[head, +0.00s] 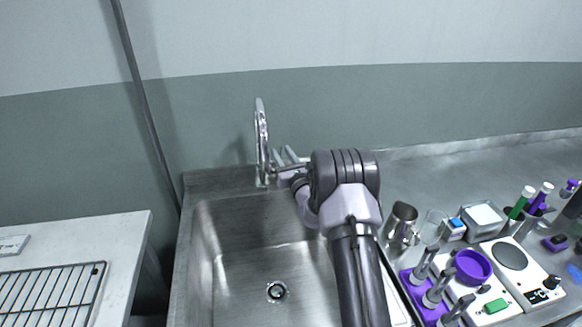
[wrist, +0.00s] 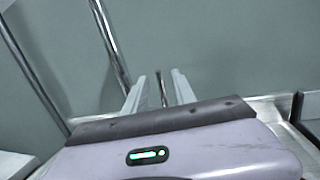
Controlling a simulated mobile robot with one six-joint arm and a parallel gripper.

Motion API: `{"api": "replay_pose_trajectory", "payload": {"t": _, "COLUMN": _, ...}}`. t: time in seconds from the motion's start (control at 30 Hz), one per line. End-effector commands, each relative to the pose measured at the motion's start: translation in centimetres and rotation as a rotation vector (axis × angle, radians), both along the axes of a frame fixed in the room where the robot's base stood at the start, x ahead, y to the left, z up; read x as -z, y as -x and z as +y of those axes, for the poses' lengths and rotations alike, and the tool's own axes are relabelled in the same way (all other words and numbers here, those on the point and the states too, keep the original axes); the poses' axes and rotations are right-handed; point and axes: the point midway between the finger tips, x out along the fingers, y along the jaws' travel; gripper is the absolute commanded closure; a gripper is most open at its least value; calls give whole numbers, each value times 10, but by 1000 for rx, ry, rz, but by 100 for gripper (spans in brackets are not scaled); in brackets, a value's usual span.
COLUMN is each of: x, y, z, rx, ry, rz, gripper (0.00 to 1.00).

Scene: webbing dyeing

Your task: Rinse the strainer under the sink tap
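I cannot make out a strainer in either view. The chrome tap (head: 261,140) stands upright at the back edge of the steel sink (head: 230,262), and a thin lever-like bar (head: 287,169) reaches right from near its base. My gripper (head: 284,153) is beside the tap, just right of it. In the wrist view my gripper (wrist: 159,76) has its two pale fingers apart. A thin dark rod (wrist: 161,90) shows between them with gaps on both sides; I cannot tell how deep it lies. The chrome tap pipe (wrist: 109,38) rises just left of the fingers.
My arm covers the sink's right side. Right of it stand a metal jug (head: 401,222), a glass beaker (head: 433,226), a purple rack (head: 413,289) and a scale with a purple bowl (head: 473,266). A wire rack (head: 55,292) lies on the left table. The visible basin looks empty.

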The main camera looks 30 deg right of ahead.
Motion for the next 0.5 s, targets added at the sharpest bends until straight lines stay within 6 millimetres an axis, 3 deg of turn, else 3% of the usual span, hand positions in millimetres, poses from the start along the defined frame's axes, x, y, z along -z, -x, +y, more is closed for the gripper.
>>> {"api": "replay_pose_trajectory", "payload": {"t": 0.3, "x": 10, "y": 100, "z": 8, "rx": 3, "ry": -6, "rz": 4, "gripper": 68}}
{"api": "replay_pose_trajectory", "payload": {"t": 0.5, "x": 18, "y": 142, "z": 11, "rx": 1, "ry": -1, "rz": 2, "gripper": 68}}
